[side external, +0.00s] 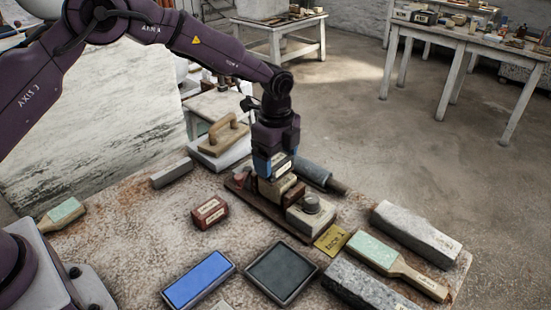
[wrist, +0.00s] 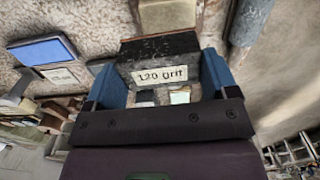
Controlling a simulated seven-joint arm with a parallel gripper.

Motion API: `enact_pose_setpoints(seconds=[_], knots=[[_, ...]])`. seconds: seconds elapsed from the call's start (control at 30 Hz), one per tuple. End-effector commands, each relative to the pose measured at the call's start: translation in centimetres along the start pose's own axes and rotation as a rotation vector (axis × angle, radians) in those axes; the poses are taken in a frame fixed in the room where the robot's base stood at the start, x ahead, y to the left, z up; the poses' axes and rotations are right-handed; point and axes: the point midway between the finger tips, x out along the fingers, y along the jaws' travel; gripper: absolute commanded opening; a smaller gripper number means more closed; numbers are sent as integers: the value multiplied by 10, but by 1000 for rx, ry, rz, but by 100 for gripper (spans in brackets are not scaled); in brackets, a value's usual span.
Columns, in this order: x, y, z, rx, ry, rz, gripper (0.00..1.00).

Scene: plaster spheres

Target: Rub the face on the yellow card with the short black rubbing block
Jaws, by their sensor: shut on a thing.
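My gripper (side external: 277,170), with blue fingers, points down over a dark brown board in the side view. In the wrist view my gripper (wrist: 162,76) is shut on a black block (wrist: 160,52) with a "120 Grit" label, held between both fingers. In the side view the fingers and other blocks partly hide it, and I cannot tell whether it touches what is below. The yellow card (side external: 331,240) lies at the near right end of the board, its lettering upside down. A pale plaster block (side external: 309,221) with a grey round top stands between gripper and card.
A red block (side external: 210,213), a blue-topped block (side external: 198,279) and a dark square tray (side external: 282,272) lie nearer. A wooden-handled float (side external: 222,138) is behind left. Bare table shows left of the red block.

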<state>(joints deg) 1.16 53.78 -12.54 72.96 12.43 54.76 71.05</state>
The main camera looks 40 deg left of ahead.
Motion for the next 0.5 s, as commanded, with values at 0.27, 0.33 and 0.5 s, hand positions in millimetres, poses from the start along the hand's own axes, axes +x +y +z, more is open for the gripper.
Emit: enact_pose_setpoints(seconds=[0.27,0.33,0.5], knots=[[-22,-1,0,0,1,-5,53],[-23,-1,0,0,1,-4,53],[-23,-1,0,0,1,-4,53]])
